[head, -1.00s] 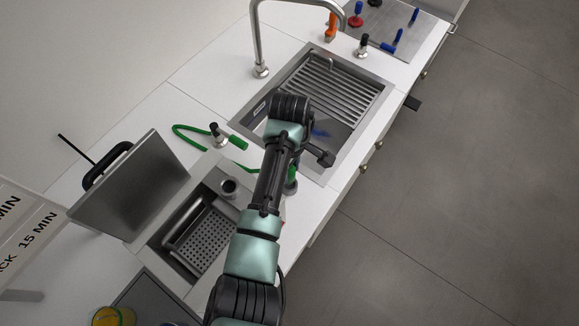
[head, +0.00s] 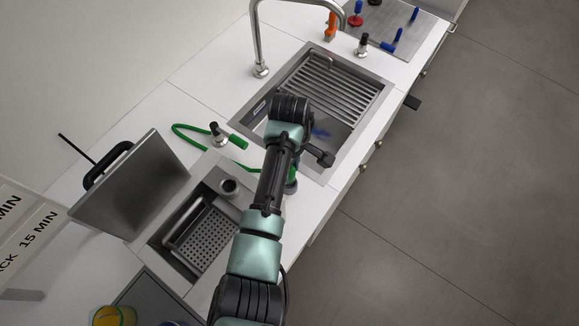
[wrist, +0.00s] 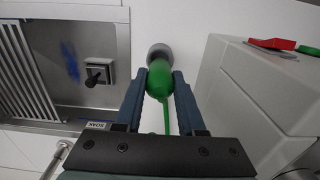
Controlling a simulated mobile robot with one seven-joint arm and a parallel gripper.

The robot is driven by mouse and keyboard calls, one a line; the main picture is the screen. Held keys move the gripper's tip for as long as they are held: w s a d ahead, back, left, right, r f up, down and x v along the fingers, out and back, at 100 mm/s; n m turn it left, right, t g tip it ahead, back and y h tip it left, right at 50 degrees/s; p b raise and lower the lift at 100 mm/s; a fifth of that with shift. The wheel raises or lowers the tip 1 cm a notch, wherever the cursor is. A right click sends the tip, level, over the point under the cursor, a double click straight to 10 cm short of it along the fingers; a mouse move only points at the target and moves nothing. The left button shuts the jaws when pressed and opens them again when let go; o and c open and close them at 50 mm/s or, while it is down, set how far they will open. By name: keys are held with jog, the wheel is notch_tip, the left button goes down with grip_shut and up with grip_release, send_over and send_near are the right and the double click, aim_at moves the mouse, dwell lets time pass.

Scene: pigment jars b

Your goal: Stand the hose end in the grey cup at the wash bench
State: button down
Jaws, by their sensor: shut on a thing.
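My gripper (wrist: 159,90) is shut on the green hose end (wrist: 160,78), one finger on each side. The grey cup (wrist: 157,50) stands on the white bench just beyond the hose end in the wrist view. The hose end overlaps the cup's near side there; I cannot tell whether its tip is inside. In the head view my arm hides most of the gripper. A bit of green and the grey cup (head: 291,187) show just right of my arm. The green hose (head: 184,138) loops across the bench behind my arm.
The sink with its ribbed rack (head: 335,85) lies on one side of the cup. A grey box-shaped unit (wrist: 245,95) stands close on the other side, with a perforated basket (head: 207,240) and raised lid (head: 135,185). A tall tap (head: 258,45) stands behind the sink.

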jog(key=shift+f+b, duration=1.05)
jog(key=shift+f, duration=0.6)
jog(key=shift+c, duration=2.2)
grip_release()
notch_tip(320, 180, up, 13)
